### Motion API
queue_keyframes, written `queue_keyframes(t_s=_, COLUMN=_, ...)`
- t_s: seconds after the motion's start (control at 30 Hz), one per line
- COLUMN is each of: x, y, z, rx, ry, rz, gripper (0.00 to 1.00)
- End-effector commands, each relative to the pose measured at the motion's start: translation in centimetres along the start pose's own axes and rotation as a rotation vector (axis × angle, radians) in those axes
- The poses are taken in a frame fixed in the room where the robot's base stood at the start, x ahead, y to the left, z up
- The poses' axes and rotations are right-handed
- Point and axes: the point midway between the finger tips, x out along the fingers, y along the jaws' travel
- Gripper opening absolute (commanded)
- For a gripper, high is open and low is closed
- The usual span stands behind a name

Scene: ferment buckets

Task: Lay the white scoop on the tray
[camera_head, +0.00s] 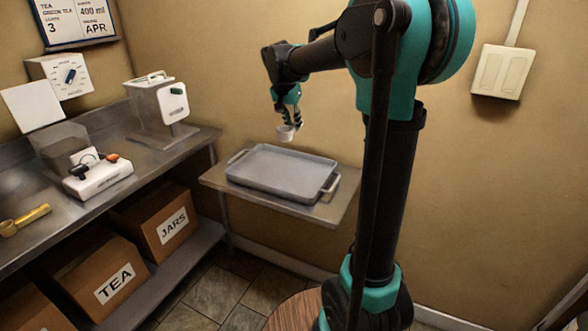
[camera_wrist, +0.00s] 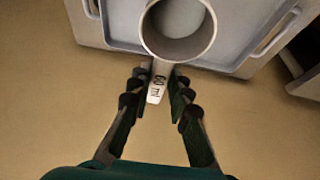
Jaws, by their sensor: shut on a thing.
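The white scoop has a round cup (camera_wrist: 178,30) and a short handle marked "60 ml" (camera_wrist: 157,88). My gripper (camera_wrist: 158,90) is shut on its handle in the wrist view. In the head view my gripper (camera_head: 290,118) holds the scoop (camera_head: 286,133) in the air above the back edge of the tray, apart from it. The cup's opening shows in the wrist view. The grey tray (camera_head: 270,180) is empty, with a handle at each end, and sits on a small metal shelf. Part of the tray (camera_wrist: 118,22) shows beneath the scoop in the wrist view.
The metal shelf (camera_head: 225,184) leaves a narrow rim around the tray. Cardboard boxes (camera_head: 160,222) stand below.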

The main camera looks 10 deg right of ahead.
Motion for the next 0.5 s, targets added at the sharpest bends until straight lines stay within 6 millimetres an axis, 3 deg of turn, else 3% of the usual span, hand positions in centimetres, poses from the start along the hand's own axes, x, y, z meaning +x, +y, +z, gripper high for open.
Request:
queue_keyframes(t_s=0.3, x=7.3, y=0.0, z=3.0, rx=0.000, ry=0.000, rz=0.000, gripper=0.00)
queue_keyframes(t_s=0.5, x=11.2, y=0.0, z=4.7, rx=0.000, ry=0.000, rz=0.000, gripper=0.00)
